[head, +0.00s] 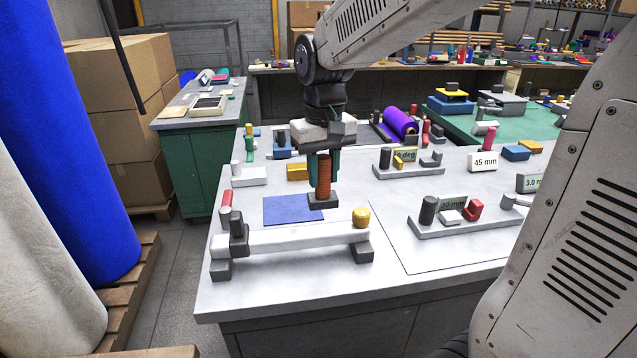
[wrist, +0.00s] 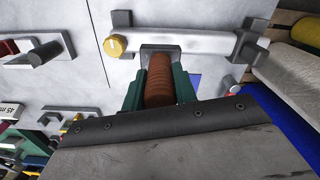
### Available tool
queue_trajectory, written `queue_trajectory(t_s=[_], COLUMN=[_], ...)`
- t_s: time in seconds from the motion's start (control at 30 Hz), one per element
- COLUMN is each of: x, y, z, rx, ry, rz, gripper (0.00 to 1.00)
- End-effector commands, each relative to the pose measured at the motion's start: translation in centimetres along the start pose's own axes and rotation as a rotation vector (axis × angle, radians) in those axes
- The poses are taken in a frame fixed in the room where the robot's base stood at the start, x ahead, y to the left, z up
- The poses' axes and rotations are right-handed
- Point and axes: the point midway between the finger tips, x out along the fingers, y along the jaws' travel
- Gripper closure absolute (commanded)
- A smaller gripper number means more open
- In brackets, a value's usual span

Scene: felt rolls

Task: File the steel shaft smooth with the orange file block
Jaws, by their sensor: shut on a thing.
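The steel shaft (head: 295,237) is a long pale bar lying level across dark grey supports near the table's front left. A yellow knob (head: 361,217) is at its right end. My gripper (head: 323,170) points down behind the shaft, its green fingers shut on the orange file block (head: 324,181). The block has a ribbed rust-orange grip and a dark grey base (head: 323,201). In the wrist view the block (wrist: 159,80) is between the fingers, its base close to the shaft (wrist: 185,42). I cannot tell whether the base touches the table.
A blue mat (head: 290,211) lies behind the shaft, left of the block. Grey racks with small parts (head: 410,171) stand to the right, beside a 45 mm sign (head: 484,161). The table is bare just right of the shaft. A large blue roll (head: 75,130) stands left.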

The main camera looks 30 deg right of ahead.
Motion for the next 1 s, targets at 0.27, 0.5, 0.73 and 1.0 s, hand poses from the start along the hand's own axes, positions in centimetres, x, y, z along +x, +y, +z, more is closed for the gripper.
queue_trajectory(t_s=[0.27,0.5,0.73,1.0], x=[0.4,0.7,0.5,0.7], y=[-1.7,-7.4,-7.6,-7.5], z=[-0.2,-1.6,-2.1,-2.1], rx=[-0.042,-0.072,0.001,0.0], ry=[-0.009,-0.009,0.001,0.001], rz=[0.0,0.001,0.0,0.0], gripper=[0.98,0.98,0.98,0.98])
